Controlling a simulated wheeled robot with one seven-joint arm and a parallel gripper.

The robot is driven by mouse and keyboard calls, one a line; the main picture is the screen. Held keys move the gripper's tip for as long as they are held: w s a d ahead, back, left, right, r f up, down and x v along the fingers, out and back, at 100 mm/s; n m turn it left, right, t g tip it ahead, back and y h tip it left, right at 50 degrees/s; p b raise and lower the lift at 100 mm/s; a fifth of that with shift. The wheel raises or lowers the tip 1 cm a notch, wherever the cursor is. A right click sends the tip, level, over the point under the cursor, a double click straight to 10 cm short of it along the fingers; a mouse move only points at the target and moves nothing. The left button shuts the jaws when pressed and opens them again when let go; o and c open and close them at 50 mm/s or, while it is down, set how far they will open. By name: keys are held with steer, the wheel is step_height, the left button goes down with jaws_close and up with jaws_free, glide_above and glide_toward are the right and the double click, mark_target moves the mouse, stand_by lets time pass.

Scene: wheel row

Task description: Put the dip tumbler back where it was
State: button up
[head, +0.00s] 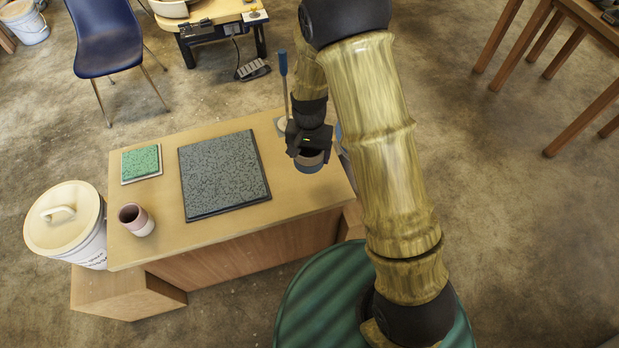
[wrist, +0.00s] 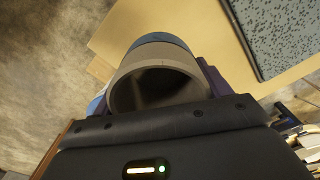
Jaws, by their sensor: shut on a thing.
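My gripper (head: 308,146) is over the right end of the wooden table, shut on a cup that I take to be the dip tumbler (head: 309,167). The tumbler is grey-beige at its open end and blue at the other. In the wrist view the tumbler (wrist: 158,88) sits between the fingers with its dark, empty-looking opening toward the camera. My gripper hides part of it in the head view. I cannot tell whether its base touches the tabletop (head: 255,215). A second cup, pink and white (head: 136,219), stands at the table's front left.
A dark speckled board (head: 222,174) lies mid-table, left of my gripper. A green tile on a pale square (head: 141,163) lies at the back left. A blue-handled tool (head: 284,75) stands upright behind my gripper. A lidded bucket (head: 66,222) is left of the table. The table's front strip is clear.

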glide_above(309, 179)
step_height(309, 179, down, 6)
steer(key=shift+w+d+r, duration=0.1)
steer(key=shift+r, duration=0.1)
steer(key=shift+f, duration=0.2)
steer(key=shift+s+f, duration=0.2)
steer(key=shift+s, duration=0.05)
steer(key=shift+w+f, duration=0.15)
steer(key=shift+f, duration=1.5)
steer(key=shift+f, duration=0.2)
steer(key=o, duration=1.1)
steer(key=shift+r, duration=0.1)
